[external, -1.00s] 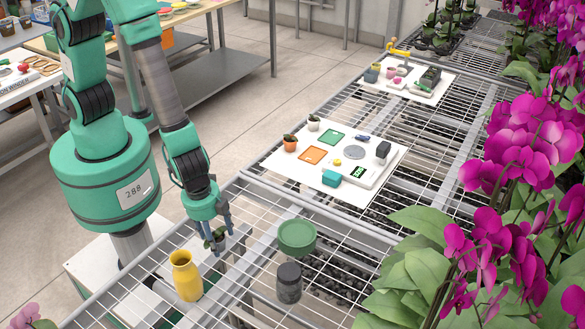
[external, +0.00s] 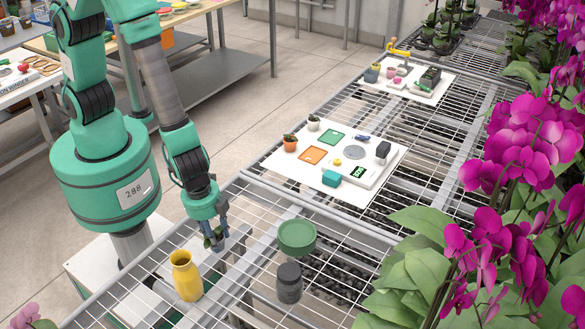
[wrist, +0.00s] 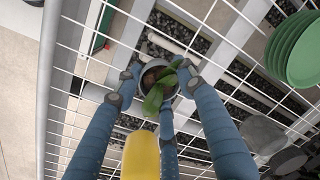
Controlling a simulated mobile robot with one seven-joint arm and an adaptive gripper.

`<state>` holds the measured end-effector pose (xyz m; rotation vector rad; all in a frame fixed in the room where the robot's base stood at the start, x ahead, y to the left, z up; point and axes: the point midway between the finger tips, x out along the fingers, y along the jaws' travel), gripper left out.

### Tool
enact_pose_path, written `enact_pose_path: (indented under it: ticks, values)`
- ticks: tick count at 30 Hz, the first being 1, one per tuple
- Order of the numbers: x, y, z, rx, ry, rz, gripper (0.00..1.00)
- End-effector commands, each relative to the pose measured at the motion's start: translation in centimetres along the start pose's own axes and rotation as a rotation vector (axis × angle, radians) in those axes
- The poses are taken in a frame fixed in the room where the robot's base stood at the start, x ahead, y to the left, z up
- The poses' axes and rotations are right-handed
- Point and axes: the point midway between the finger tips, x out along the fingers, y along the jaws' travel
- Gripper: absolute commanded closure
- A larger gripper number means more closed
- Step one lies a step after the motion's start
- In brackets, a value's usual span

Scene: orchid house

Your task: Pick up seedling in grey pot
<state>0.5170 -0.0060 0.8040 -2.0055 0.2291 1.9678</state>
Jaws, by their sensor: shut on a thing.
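My gripper (external: 215,236) is low over the wire bench at the front. Its blue fingers also show in the wrist view (wrist: 160,92), closed around a small grey pot (wrist: 172,83). The pot holds brown medium and a seedling (wrist: 155,98) with a few green leaves. The fingers touch the pot at its sides. I cannot tell whether the pot is clear of the bench.
A yellow bottle (external: 186,277) stands close in front of my gripper. A stack of green saucers (external: 297,236) and a dark grey jar (external: 289,284) are to the right. A white board (external: 285,169) with pots and coloured squares lies farther back. Pink orchids (external: 519,130) fill the right side.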

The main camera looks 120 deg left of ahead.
Motion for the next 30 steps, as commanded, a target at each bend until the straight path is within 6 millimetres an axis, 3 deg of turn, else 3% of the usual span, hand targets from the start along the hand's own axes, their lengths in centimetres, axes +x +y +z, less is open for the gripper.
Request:
enact_pose_path:
  ticks: [11, 30]
  values:
    - [-3.8, -0.3, 0.2, -0.001, 0.001, 0.0, 0.88]
    - [-4.8, 3.1, 10.6, 0.0, 0.002, 0.0, 0.88]
